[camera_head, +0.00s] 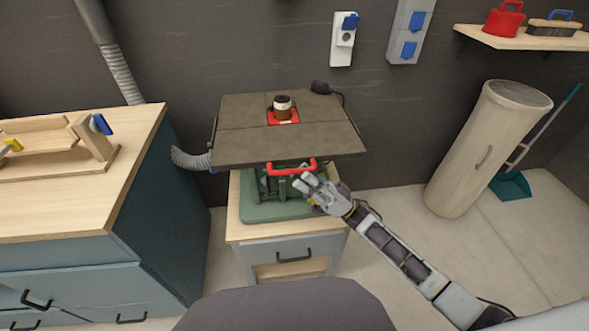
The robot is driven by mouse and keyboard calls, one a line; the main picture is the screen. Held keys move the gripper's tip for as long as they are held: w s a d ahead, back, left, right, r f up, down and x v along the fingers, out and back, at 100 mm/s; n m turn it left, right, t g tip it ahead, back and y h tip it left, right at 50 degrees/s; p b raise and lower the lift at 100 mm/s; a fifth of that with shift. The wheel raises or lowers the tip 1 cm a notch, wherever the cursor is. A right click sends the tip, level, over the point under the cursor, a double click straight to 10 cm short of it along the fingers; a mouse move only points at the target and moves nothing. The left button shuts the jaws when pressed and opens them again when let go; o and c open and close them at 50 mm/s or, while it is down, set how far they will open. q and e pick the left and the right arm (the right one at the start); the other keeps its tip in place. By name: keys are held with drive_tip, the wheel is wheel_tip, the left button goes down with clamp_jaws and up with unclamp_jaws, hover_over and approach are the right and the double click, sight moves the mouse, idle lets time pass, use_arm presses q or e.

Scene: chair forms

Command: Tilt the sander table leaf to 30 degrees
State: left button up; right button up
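The sander table leaf (240,147) is a dark flat top with a red insert (283,117) and a round brown drum (282,103) in its middle. It looks close to level; I cannot read its angle. A red handle (290,168) sits under its front edge, on the green sander body (262,207). My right gripper (306,188) is just below and in front of the handle's right end. I cannot tell whether it touches the handle, or whether its fingers are apart. My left gripper is not in view.
A workbench (75,200) stands at left, with a grey hose (188,159) between. A tall beige cylinder (478,150) and a teal dustpan (510,187) stand at right.

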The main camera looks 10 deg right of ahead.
sight(294, 171)
drive_tip(key=shift+x, duration=2)
clamp_jaws()
